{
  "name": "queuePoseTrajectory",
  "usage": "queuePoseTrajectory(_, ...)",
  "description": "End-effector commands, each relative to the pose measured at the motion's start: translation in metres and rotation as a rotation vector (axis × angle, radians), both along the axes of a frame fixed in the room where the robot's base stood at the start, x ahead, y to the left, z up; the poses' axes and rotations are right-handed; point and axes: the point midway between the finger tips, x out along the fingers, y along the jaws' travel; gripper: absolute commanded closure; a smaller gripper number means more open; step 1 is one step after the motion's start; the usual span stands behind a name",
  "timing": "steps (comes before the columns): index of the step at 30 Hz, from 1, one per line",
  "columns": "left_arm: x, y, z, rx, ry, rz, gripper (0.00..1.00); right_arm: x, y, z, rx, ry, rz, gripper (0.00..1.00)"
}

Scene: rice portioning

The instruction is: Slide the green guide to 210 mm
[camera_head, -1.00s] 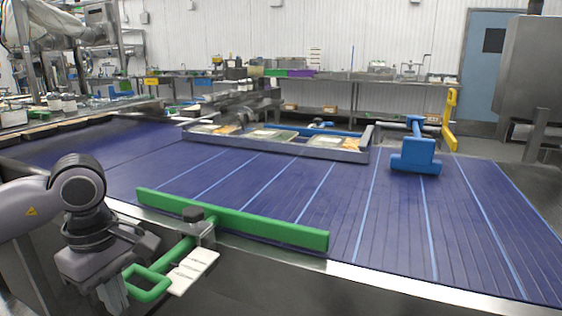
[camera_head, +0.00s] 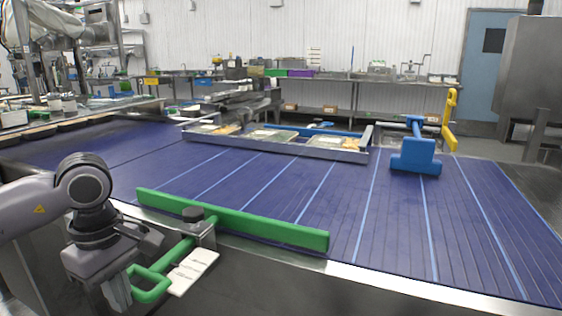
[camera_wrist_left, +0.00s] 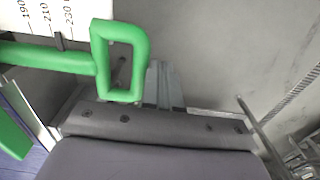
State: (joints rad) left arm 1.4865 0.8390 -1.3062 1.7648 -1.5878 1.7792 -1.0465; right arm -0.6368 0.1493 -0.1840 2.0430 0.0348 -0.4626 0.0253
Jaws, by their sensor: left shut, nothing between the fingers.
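The green guide (camera_head: 265,226) is a long bar lying along the near edge of the blue belt. Its rod runs towards me under a dark knob (camera_head: 193,213) and ends in a green loop handle (camera_head: 151,287). A white scale plate (camera_head: 194,270) lies beside the rod. In the left wrist view the scale (camera_wrist_left: 85,15) reads 190, 210 and 230, with a small dark mark near 210 to 230. My left gripper (camera_head: 119,297) is shut and empty, pointing down just left of the loop. In the left wrist view its fingers (camera_wrist_left: 160,85) are close beside the handle (camera_wrist_left: 143,45); contact is unclear.
The blue belt (camera_head: 330,215) has a metal near edge (camera_head: 400,287). A grey-railed frame with trays (camera_head: 275,146) and a blue paddle (camera_head: 415,160) stand farther back. A yellow handle (camera_head: 450,115) is at the back right. The belt's right part is clear.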

Motion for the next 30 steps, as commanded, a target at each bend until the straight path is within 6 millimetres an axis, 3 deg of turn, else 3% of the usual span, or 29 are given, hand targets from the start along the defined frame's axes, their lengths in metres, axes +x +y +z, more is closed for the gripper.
queuePoseTrajectory(24, 0.0107, -0.0043, 0.0000, -0.001, -0.002, 0.000, 1.00, -0.0003, -0.0007, 0.0011, -0.003, 0.000, 0.002, 0.57)
queuePoseTrajectory(30, 0.0026, -0.0004, -0.0010, -0.001, -0.002, 0.001, 1.00, -0.0003, -0.0009, -0.0020, -0.004, 0.000, 0.003, 0.57)
